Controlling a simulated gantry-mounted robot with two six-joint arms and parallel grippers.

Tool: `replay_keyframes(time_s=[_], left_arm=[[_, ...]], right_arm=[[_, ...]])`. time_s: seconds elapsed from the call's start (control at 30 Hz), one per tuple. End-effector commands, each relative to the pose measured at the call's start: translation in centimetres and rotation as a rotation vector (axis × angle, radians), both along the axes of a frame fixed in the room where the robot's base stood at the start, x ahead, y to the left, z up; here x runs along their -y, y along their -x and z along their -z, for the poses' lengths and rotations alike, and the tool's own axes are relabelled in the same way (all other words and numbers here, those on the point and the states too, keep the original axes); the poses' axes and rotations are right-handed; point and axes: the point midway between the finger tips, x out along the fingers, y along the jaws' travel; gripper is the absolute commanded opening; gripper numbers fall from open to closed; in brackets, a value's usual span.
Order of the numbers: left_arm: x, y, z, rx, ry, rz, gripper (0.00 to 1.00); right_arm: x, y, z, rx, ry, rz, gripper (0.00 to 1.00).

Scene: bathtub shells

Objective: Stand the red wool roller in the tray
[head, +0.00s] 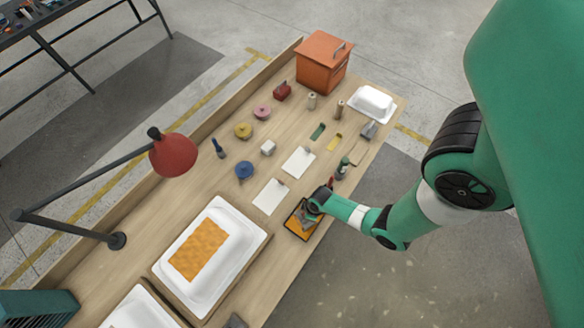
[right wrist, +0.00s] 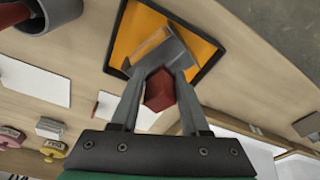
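The tray (head: 290,222) is shallow, with a dark rim and an orange-yellow inside, near the bench's front edge. It also shows in the right wrist view (right wrist: 208,50). My right gripper (head: 314,207) is over it in the head view. In the right wrist view my right gripper's grey fingers (right wrist: 160,72) close in on a red block-like piece (right wrist: 160,92), which looks like the red wool roller. My left gripper is out of view.
White sheets (head: 298,162) lie beside the tray. A large white tub shell (head: 225,228) with an orange patch is to the left. A red lamp (head: 173,155) overhangs the bench's back. An orange box (head: 322,62) is at the far end.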

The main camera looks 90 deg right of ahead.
Motion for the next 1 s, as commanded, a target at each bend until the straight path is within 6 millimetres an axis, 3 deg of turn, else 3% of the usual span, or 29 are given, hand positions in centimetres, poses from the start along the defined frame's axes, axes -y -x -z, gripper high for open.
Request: replay_keyframes(time_s=[0.03, 0.1, 0.4, 0.57, 0.8, 1.0], left_arm=[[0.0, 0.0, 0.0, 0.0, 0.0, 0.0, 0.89], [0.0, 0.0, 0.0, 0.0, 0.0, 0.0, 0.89], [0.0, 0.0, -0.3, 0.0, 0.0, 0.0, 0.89], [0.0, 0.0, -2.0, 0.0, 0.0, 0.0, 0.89], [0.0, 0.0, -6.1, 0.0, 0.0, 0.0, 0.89], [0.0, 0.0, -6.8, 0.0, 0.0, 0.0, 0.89]], right_arm=[[0.0, 0.0, 0.0, 0.0, 0.0, 0.0, 0.57], [0.0, 0.0, 0.0, 0.0, 0.0, 0.0, 0.67], [0.0, 0.0, -0.3, 0.0, 0.0, 0.0, 0.67], [-0.1, 0.3, -2.8, 0.001, 0.001, 0.001, 0.67], [-0.2, 0.9, -7.1, 0.0, 0.0, 0.002, 0.67], [-0.2, 1.1, -7.9, 0.0, 0.0, 0.0, 0.67]])
